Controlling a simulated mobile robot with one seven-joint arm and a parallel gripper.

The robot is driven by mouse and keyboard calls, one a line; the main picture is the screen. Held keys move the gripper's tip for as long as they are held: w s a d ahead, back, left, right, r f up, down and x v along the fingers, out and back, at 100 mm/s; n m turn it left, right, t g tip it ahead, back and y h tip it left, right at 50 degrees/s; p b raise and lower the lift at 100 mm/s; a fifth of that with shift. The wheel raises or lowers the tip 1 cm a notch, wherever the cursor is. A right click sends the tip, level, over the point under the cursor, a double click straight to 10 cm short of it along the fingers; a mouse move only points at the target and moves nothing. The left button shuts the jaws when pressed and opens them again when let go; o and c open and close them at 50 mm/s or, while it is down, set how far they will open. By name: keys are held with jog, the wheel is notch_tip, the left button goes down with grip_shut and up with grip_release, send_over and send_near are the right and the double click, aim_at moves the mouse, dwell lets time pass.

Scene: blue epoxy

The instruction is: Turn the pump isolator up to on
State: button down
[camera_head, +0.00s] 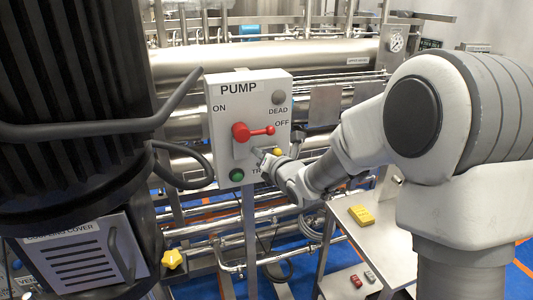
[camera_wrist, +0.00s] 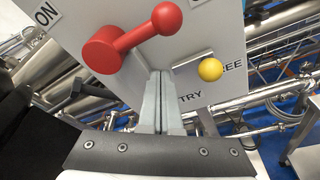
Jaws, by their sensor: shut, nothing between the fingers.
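The pump isolator is a pale grey box (camera_head: 222,110) marked PUMP, on a post. Its red lever (camera_head: 257,132) has a thick hub at the left and a ball end pointing right, toward the OFF label. The ON label sits up and left of the hub. The lever also shows in the wrist view (camera_wrist: 134,38), slanting up to the right from its hub. My gripper (camera_head: 258,153) is in front of the box, just below the lever. In the wrist view its fingers (camera_wrist: 161,76) are shut together and empty, below the lever arm. Whether they touch the lever or box is unclear.
A yellow knob (camera_head: 277,152) sits right of my fingers on the box, and a green button (camera_head: 237,175) at lower left. A black ribbed machine (camera_head: 75,90) fills the left. Pipes (camera_head: 270,55) run behind. A steel table (camera_head: 350,235) stands at lower right.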

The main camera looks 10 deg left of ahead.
jog(key=d+r+p, duration=0.1)
jog(key=d+r, duration=0.1)
jog(key=r, duration=0.1)
jog(key=shift+w+d+r+p, duration=0.1)
jog(key=shift+w+r+p, duration=0.1)
jog(key=shift+p, duration=0.15)
jog(key=shift+w+b, duration=0.1)
jog(key=shift+b, duration=0.3)
jog(key=shift+d, duration=0.1)
jog(key=shift+r+b, duration=0.1)
jog(key=shift+b, duration=0.3)
